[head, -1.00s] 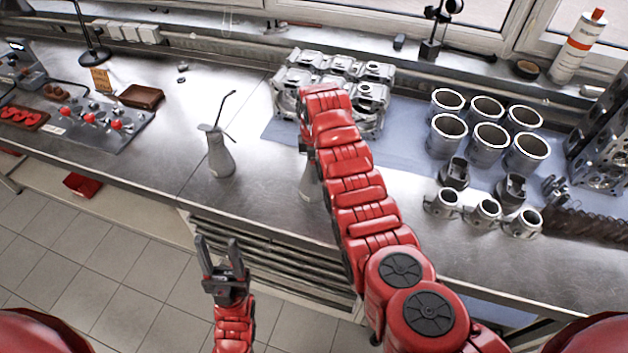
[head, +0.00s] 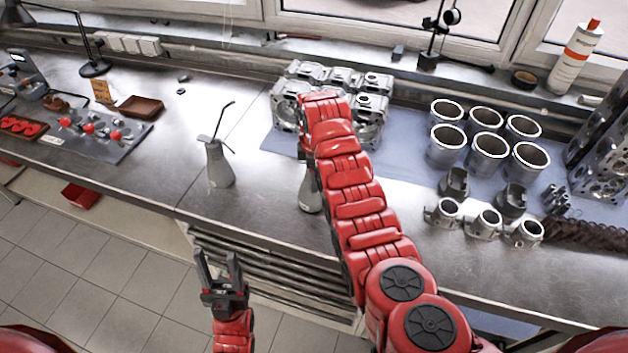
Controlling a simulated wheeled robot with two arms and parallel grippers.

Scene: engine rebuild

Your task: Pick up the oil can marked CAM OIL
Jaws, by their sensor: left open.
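A grey metal oil can (head: 219,166) with a thin slanted spout stands upright on the steel workbench (head: 150,178), left of centre. A second can (head: 309,196) stands further right, mostly hidden behind my right arm. I cannot read a marking on either can, so I cannot tell which one is CAM OIL. My left gripper (head: 217,256) is open and empty, pointing up the picture, below the left can and in front of the bench edge, apart from both cans. My right arm reaches up across the bench; its gripper is hidden.
Engine castings (head: 300,78) stand on a blue mat beyond my right arm. Several cylinder liners (head: 487,150) and pistons (head: 486,222) stand to the right. A brown tray (head: 141,106) and a plate with red knobs (head: 100,140) lie left. The bench around the left can is clear.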

